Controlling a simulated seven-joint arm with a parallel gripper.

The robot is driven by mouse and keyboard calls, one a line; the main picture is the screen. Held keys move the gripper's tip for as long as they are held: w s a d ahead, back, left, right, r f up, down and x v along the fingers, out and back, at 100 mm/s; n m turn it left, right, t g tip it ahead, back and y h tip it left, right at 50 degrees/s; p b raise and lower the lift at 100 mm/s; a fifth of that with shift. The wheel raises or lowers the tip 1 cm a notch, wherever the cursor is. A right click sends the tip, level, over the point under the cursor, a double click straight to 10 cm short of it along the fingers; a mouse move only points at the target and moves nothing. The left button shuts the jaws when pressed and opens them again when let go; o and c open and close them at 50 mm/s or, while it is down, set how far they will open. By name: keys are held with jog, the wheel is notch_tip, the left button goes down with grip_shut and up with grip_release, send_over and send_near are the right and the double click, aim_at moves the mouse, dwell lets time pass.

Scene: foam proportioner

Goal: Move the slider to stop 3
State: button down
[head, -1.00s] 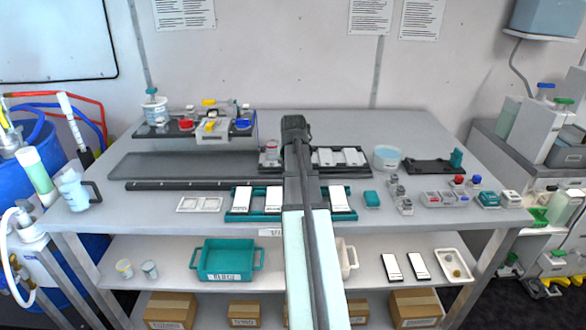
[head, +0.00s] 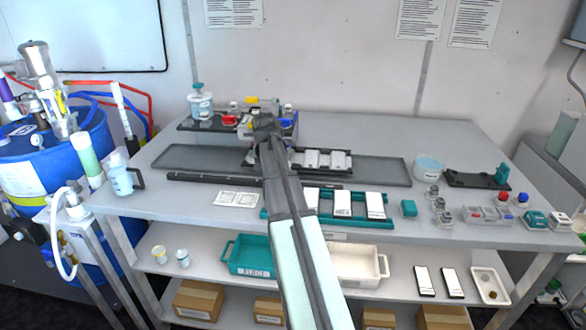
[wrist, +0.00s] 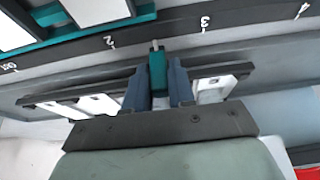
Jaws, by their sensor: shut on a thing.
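The slider is a dark carriage (head: 348,170) with several white plates, sitting on the long grey track (head: 195,157) in the head view. Its teal handle (wrist: 157,72) stands between the two fingers of my gripper (wrist: 159,88) in the wrist view, and the gripper is shut on it. My gripper (head: 266,135) hides the handle in the head view. The dark numbered rail (wrist: 254,20) carries white marks 2, 3 and 4. A small pale pointer at the handle's tip lies between marks 2 and 3, about midway and on neither.
A teal rack (head: 324,213) with white plates stands in front of the track. At the back left, a raised shelf (head: 208,126) holds bottles and coloured parts. A round tub (head: 429,168) and small blocks stand to the right. The track is bare on both sides of the carriage.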

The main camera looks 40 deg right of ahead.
jog(key=shift+w+a, duration=1.85)
jog(key=shift+w, duration=0.05)
jog(key=c, duration=1)
grip_release()
jog(key=shift+c, duration=0.2)
jog(key=v, duration=1.4)
